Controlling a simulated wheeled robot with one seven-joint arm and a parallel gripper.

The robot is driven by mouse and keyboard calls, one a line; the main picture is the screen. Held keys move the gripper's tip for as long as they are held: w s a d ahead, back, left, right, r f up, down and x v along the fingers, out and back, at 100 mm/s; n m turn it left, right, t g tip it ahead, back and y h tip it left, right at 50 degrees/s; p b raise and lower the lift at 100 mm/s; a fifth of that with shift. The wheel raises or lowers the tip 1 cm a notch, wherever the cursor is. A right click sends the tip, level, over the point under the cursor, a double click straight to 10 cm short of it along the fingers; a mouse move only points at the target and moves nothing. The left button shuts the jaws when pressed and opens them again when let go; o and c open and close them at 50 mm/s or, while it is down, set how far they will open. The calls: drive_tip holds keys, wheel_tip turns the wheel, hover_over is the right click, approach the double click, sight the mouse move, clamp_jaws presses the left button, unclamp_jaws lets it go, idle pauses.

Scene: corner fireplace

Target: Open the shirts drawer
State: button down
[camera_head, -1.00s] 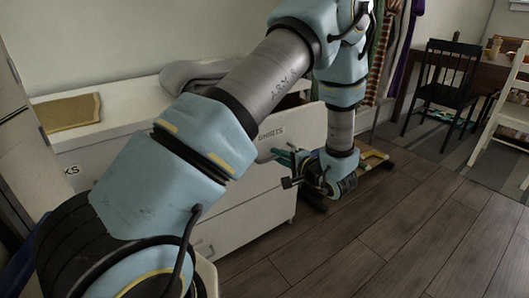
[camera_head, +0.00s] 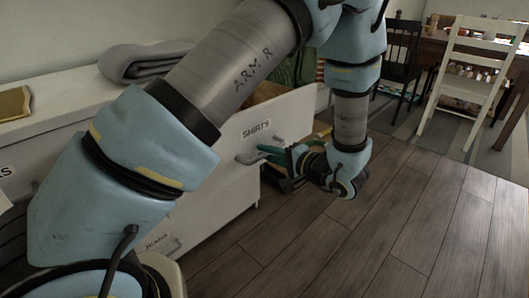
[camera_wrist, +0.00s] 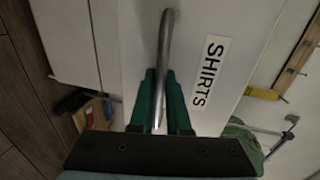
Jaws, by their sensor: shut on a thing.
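The shirts drawer (camera_head: 290,122) is a white drawer front with a label reading SHIRTS. It stands out from the white dresser (camera_head: 70,118), and brown and green contents show behind its top edge in the head view. Its metal bar handle (camera_head: 246,157) is below the label; it also shows in the wrist view (camera_wrist: 165,45). My gripper (camera_head: 268,154) is shut on this handle. In the wrist view its green fingers (camera_wrist: 158,95) sit on both sides of the bar. My arm hides part of the dresser.
A drawer labelled JEANS (camera_head: 158,243) is below, shut as far as I see. A folded grey cloth (camera_head: 145,60) lies on the dresser top. Wooden floor (camera_head: 350,240) is clear at the right. A black chair (camera_head: 400,62) and a white chair (camera_head: 470,80) stand farther back.

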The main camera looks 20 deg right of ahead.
drive_tip(key=c, duration=0.9)
unclamp_jaws()
drive_tip(key=v, duration=1)
drive_tip(key=shift+s+d, duration=0.2)
drive_tip(key=shift+s, duration=0.1)
drive_tip(key=shift+s+r, duration=0.1)
